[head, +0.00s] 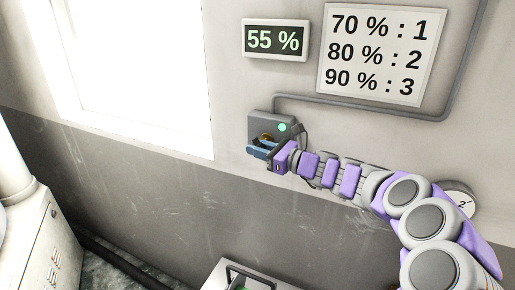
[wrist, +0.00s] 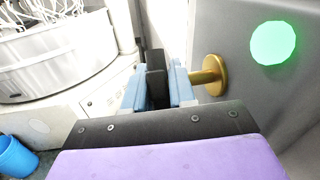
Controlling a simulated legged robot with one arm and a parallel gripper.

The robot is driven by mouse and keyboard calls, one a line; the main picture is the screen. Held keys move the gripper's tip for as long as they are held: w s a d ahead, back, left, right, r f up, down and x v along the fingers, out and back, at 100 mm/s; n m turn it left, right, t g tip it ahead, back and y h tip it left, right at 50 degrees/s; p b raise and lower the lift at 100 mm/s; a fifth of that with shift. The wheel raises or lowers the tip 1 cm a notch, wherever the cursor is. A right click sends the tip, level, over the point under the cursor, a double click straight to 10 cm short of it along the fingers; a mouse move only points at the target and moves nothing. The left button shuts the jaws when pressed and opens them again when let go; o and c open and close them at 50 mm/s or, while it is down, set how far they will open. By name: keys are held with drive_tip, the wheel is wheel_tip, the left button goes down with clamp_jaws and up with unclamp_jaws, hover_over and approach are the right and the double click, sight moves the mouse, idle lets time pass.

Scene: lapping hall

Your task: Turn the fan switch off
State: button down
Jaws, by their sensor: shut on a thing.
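The fan switch (head: 259,124) is a grey box on the wall, left of centre in the head view, with a lit green lamp (head: 282,127). The lamp also shows large in the wrist view (wrist: 273,44). A brass shaft (wrist: 210,76) sticks out of the box and carries a black handle (wrist: 155,75). My gripper (head: 262,149) is at the front of the box, and its blue fingers close on the black handle from both sides. My fingers and wrist hide part of the box in the head view. The handle's exact angle is hard to tell.
A display (head: 275,40) reads 55 %. A sign (head: 378,55) lists 70 % : 1, 80 % : 2, 90 % : 3. A conduit (head: 360,107) runs from the box. A white cabinet (head: 45,245) stands lower left. A handled box (head: 245,275) is below. A blue bucket (wrist: 15,155) is on the floor.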

drive_tip(key=shift+r+p, duration=0.2)
drive_tip(key=shift+p, duration=0.55)
drive_tip(key=h+p, duration=0.1)
drive_tip(key=p, duration=0.1)
drive_tip(key=shift+d+r+p, duration=0.1)
drive_tip(key=shift+r+p, duration=0.05)
drive_tip(key=shift+p, duration=0.2)
drive_tip(key=h+p, duration=0.1)
drive_tip(key=p, duration=0.4)
drive_tip(key=shift+r+g, duration=0.15)
drive_tip(key=shift+g, duration=0.25)
drive_tip(key=g+h+p, duration=0.1)
drive_tip(key=h+p, duration=0.1)
drive_tip(key=p, duration=0.6)
drive_tip(key=n+g+h+p, duration=0.1)
drive_tip(key=h+p, duration=0.2)
drive_tip(key=p, duration=0.5)
drive_tip(key=shift+r+p, duration=0.1)
drive_tip(key=shift+p, duration=0.3)
drive_tip(key=g+h+p, duration=0.1)
drive_tip(key=h+p, duration=0.1)
drive_tip(key=p, duration=0.4)
drive_tip(key=shift+w+d, duration=0.1)
drive_tip(key=shift+w, duration=0.05)
drive_tip(key=shift+f+g+h+p, duration=0.4)
drive_tip(key=shift+h+p, duration=0.15)
drive_tip(key=shift+h, duration=0.15)
